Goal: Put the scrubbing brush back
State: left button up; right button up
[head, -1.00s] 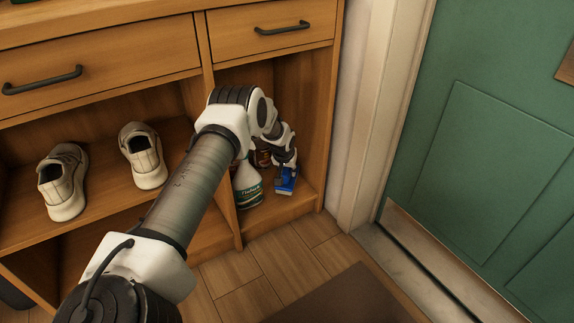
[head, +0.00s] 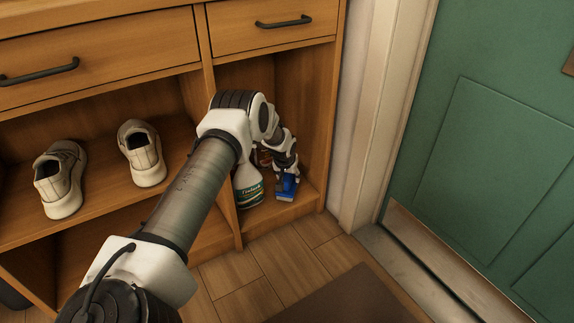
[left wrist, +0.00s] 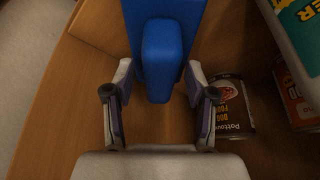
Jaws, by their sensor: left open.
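The scrubbing brush (head: 286,196) is blue and is at the floor of the right-hand cubby, near its front edge. In the left wrist view its blue handle (left wrist: 165,60) points toward my palm. My left gripper (head: 287,178) is at the brush, partly covering it in the head view. In the left wrist view the left gripper (left wrist: 160,75) is open, with one finger on each side of the handle and a gap visible beside it. My right gripper is not in view.
A spray bottle (head: 249,187) stands just left of the brush. A dog food can (left wrist: 232,108) and an orange-red container (left wrist: 295,95) are close to the right finger. The cubby's side wall (head: 322,130) is on the right. Shoes (head: 141,155) sit on the left shelf.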

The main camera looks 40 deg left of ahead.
pick_arm(q)
jog(key=p+v, duration=1.1)
jog(key=v, duration=0.1)
jog(key=s+d+f+m+g+h, duration=0.15)
jog(key=s+d+f, duration=0.35)
jog(key=d, duration=0.6)
jog(key=s+d+f+m+h, duration=0.1)
jog(key=s+d+f+h, duration=0.15)
jog(key=s+d, duration=0.65)
jog(key=s+d+r+m+g+y, duration=0.1)
jog(key=s+d, duration=0.3)
jog(key=s, duration=0.7)
jog(key=s+d+r+m+g, duration=0.1)
jog(key=s+d, duration=0.4)
jog(key=s, duration=0.6)
jog(key=shift+r+m+y, duration=0.4)
jog(key=shift+r+m, duration=0.05)
jog(key=shift+r+g, duration=0.1)
jog(key=shift+g, duration=0.15)
notch_tip(320, 180, up, 41)
jog(key=p, duration=4)
jog(key=shift+p, duration=0.4)
